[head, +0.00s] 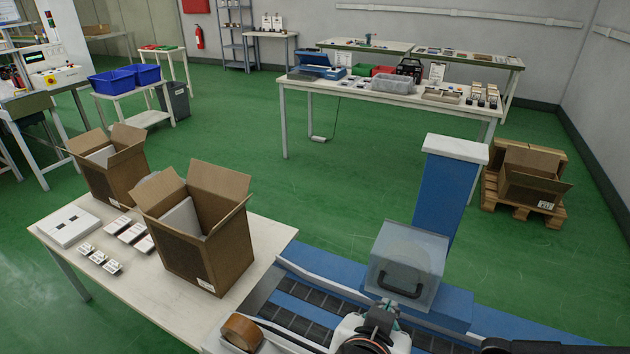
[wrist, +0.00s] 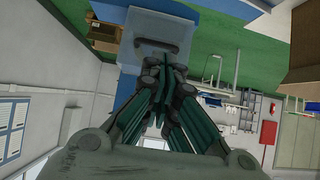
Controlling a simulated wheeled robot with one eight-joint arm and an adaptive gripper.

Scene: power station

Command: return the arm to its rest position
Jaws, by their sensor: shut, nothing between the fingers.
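My gripper (wrist: 167,75) is in the middle of the wrist view, with its dark green fingers together and nothing between them. It points toward a translucent guard with a dark handle (wrist: 150,28), and I cannot tell the gap between them. Part of my arm (head: 372,335) shows at the bottom edge just in front of the guard, and the rest of the arm is cut off by the frame.
A blue roller conveyor (head: 305,297) runs below the guard. A long bench (head: 385,95) and a pallet with a carton (head: 533,177) stand behind. Green floor between is clear.

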